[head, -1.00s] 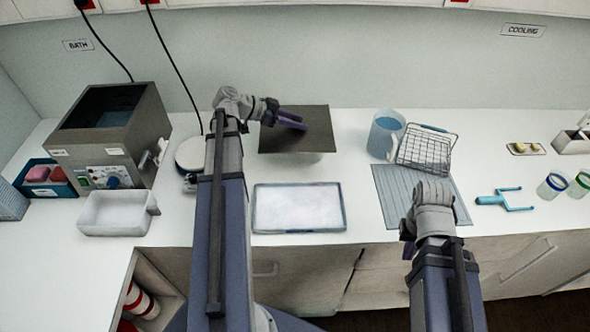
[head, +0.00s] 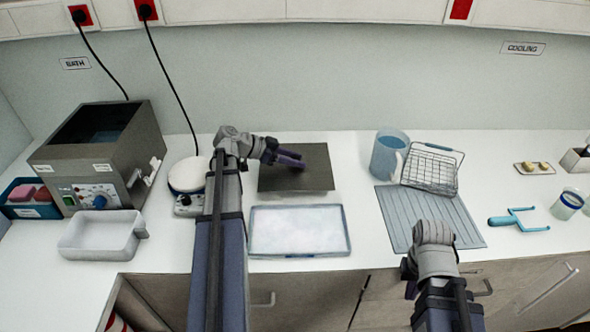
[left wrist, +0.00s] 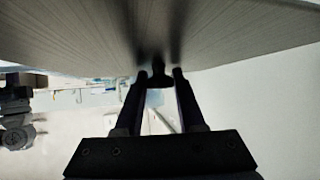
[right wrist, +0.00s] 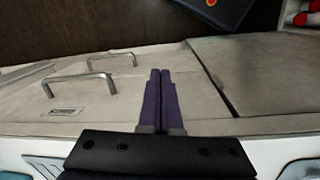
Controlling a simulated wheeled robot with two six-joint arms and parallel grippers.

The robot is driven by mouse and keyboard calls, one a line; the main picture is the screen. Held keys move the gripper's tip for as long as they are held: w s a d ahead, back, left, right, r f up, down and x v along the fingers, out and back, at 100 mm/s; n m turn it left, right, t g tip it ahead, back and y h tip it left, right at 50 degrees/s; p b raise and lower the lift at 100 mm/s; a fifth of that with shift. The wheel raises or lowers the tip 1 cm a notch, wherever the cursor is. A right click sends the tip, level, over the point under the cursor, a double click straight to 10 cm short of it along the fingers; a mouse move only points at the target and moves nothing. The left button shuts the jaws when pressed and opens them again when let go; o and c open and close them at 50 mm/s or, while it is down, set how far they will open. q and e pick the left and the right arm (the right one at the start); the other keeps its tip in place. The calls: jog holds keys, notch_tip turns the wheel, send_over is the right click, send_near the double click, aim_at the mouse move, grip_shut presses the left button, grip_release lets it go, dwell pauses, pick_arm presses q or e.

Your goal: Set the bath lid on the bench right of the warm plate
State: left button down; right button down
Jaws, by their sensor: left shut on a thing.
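The bath lid (head: 312,167) is a dark grey square plate, level over the bench right of the warm plate (head: 188,172), a round white-topped heater. My left gripper (head: 291,160) is shut on the lid's dark knob, which shows between the fingertips in the left wrist view (left wrist: 158,76). The lid's underside contact is hidden, so I cannot tell whether it touches the bench. The bath (head: 105,160) is a grey box with an open top at the left. My right gripper (right wrist: 160,85) is shut and empty by the bench's front edge.
A white-topped tray (head: 299,231) lies in front of the lid. A blue jug (head: 389,155), wire basket (head: 432,168) and ribbed mat (head: 432,217) are to the right. A white scoop-like tub (head: 100,235) stands front left. Bare bench lies between lid and jug.

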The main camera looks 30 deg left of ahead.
aim_at(289, 167)
pick_arm(q)
jog(key=shift+f+b, duration=0.95)
jog(key=shift+f, duration=0.45)
jog(key=shift+f+b, duration=0.65)
jog(key=shift+r, duration=0.1)
jog(key=c, duration=0.5)
grip_release()
jog(key=shift+r+p, duration=0.45)
jog(key=shift+p, duration=0.1)
jog(key=p+v, duration=0.3)
jog(key=v, duration=0.2)
jog(key=p+v, duration=0.3)
jog(key=v, duration=0.2)
jog(key=shift+a+r, duration=0.1)
jog(key=shift+r, duration=0.3)
jog(key=shift+v, duration=0.8)
